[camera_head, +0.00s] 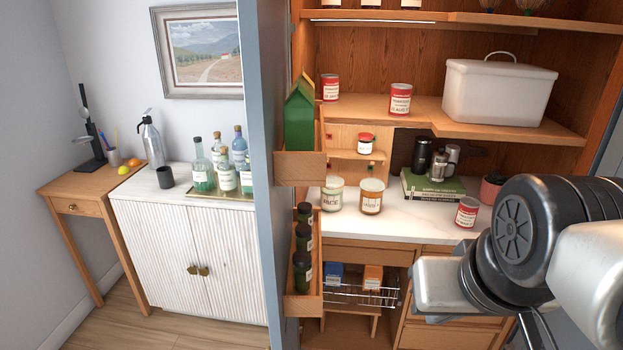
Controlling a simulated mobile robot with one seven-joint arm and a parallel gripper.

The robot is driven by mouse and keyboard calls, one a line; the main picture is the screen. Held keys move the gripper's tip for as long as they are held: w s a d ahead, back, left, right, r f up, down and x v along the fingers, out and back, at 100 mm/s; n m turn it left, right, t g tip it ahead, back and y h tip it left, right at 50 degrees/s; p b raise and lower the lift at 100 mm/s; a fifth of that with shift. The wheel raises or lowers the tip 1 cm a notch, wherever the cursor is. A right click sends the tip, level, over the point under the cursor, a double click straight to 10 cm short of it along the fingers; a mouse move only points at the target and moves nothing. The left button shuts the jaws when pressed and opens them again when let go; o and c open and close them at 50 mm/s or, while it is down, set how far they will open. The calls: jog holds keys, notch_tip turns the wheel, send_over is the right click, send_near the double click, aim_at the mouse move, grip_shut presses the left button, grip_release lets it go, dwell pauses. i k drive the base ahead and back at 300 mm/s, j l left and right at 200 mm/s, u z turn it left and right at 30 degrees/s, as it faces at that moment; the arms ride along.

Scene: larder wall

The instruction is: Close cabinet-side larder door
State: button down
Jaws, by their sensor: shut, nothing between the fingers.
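The cabinet-side larder door (261,200) stands open at the left of the larder and shows nearly edge-on as a tall blue-grey panel. Its inner side carries wooden racks facing the shelves. The upper rack (299,167) holds a green carton (299,117); the lower rack (303,307) holds dark bottles (303,250). My gripper (438,287) is a grey block at the end of my arm, in front of the right-hand drawers. It is shut and empty, well to the right of the door and apart from it. My wrist hides part of it.
The larder counter (405,225) holds jars, a can (467,212), books and a plant. A wire basket (362,295) sits below, behind the lower rack. A white cabinet (190,255) with bottles on top stands left of the door. Some floor shows at lower left.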

aim_at(266, 27)
jog(key=j+z, duration=0.1)
jog(key=j, duration=1.5)
